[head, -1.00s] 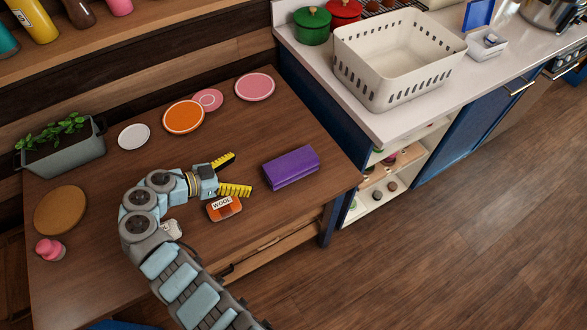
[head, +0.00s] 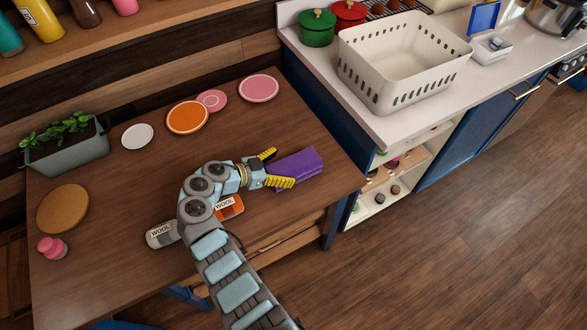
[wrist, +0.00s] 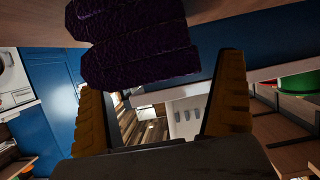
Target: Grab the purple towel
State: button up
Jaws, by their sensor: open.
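The purple towel (head: 299,167) is folded into a block and lies on the wooden table near its right edge. My gripper (head: 274,168) is open, with its yellow fingers at the towel's left end. In the head view the near finger overlaps the towel's lower left part. In the wrist view the towel (wrist: 135,45) looks dark purple and fills the upper middle, and the two yellow fingers (wrist: 165,105) are spread apart. I cannot tell whether either finger touches the towel.
On the table are an orange plate (head: 187,117), pink plates (head: 258,88), a white plate (head: 137,136), a planter (head: 70,153), and an orange (head: 230,207) and a grey (head: 161,235) wool-labelled item. A white basket (head: 388,97) stands on the counter at right.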

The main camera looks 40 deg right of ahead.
aim_at(295, 164)
jog(key=shift+r+x, duration=0.2)
jog(key=shift+x, duration=1.75)
jog(key=shift+d, duration=0.1)
jog(key=c, duration=1.3)
jog(key=shift+c, duration=0.2)
jog(key=shift+r, duration=0.15)
